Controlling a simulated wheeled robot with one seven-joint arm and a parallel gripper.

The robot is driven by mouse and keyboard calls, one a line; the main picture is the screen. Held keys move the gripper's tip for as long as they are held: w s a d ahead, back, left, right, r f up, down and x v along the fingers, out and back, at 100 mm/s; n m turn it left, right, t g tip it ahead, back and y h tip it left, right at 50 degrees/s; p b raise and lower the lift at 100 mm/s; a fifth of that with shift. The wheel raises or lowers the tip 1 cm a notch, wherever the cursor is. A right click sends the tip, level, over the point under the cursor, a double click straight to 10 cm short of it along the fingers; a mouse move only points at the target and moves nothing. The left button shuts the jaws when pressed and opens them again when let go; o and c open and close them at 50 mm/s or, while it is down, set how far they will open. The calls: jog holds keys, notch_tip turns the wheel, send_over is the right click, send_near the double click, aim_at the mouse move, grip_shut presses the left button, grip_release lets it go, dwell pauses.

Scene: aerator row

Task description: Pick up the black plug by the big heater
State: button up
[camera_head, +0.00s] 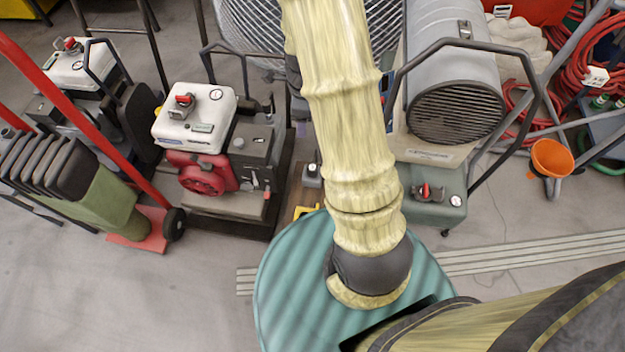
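The big heater (436,62) stands at the upper right. It is a grey cylinder with a dark round grille facing me and a black tube handle around it. A green-grey box with a red knob (430,193) sits below its front. I cannot make out a black plug for certain; part of the floor beside the heater is hidden behind my arm. My arm, in a pale yellow cover, rises through the middle and leaves the frame at the top. My gripper is not in view.
A white and red engine unit (196,125) stands left of my arm. A hand truck with a green cylinder (105,205) is further left. A wire fan guard (262,28) is behind. An orange funnel (551,158) and red hoses (592,55) are at right. The front-left floor is clear.

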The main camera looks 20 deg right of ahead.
aim_at(312, 167)
jog(key=w+d+f+m+b, duration=0.1)
jog(key=f+m+b, duration=0.3)
jog(key=f, duration=0.4)
jog(key=w+d+f+m+b, duration=0.1)
jog(key=f+m+b, duration=0.3)
jog(key=f, duration=0.4)
jog(key=shift+w+d+f+m+g, duration=0.3)
jog(key=shift+d+f+m, duration=0.1)
jog(key=shift+d, duration=0.3)
notch_tip(312, 167, down, 12)
jog(key=b, duration=0.6)
jog(key=f+b, duration=0.3)
jog(key=f, duration=0.2)
jog(key=shift+d+f, duration=0.2)
jog(key=shift+r, duration=0.1)
